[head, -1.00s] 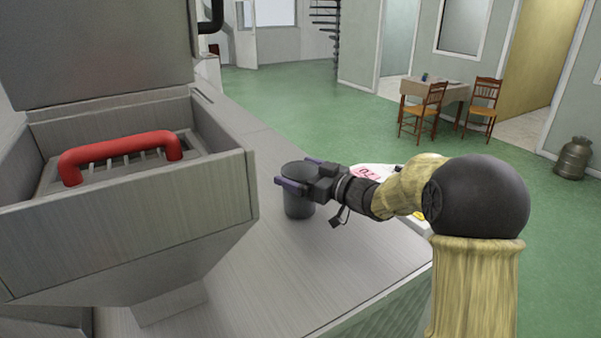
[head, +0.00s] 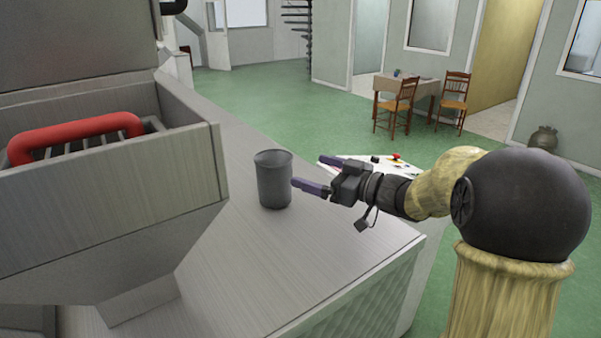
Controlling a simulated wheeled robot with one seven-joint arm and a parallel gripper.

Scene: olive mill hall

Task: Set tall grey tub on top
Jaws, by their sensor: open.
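The tall grey tub (head: 275,182) stands upright on the grey metal worktop (head: 225,255), to the right of the big metal hopper. My gripper (head: 312,174) is open and empty, just to the right of the tub. Its two purple fingers point left toward the tub and appear clear of it. The tub's side faces me and its rim is in plain view.
The metal hopper (head: 110,195) with a red-handled grate (head: 75,135) fills the left. A white surface with small items (head: 385,165) lies behind my gripper, partly hidden. A table (head: 415,95) with chairs stands far back on green floor. The worktop before the tub is clear.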

